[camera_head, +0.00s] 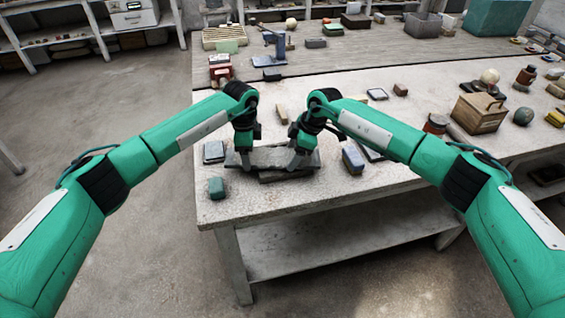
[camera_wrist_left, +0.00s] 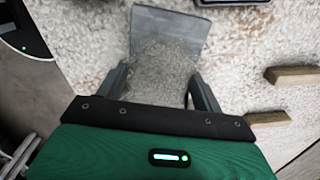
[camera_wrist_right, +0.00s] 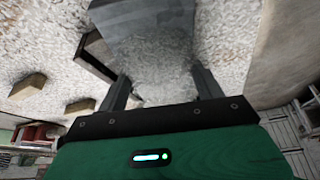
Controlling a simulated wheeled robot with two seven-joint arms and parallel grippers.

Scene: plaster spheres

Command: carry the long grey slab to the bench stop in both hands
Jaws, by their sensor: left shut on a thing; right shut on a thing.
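The long grey slab (camera_head: 272,157) is held crosswise near the front left of the bench, seemingly level. My left gripper (camera_head: 245,160) is shut on its left end and my right gripper (camera_head: 297,161) on its right end. The slab runs out between the fingers in the left wrist view (camera_wrist_left: 165,60) and the right wrist view (camera_wrist_right: 150,40). A dark brown bar (camera_head: 287,176) lies close in front of and partly under the slab's right half; it may be the bench stop. I cannot tell whether the slab touches it or the bench.
Small wooden blocks (camera_head: 282,114) lie behind. A wooden crate (camera_head: 478,115) stands further right.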

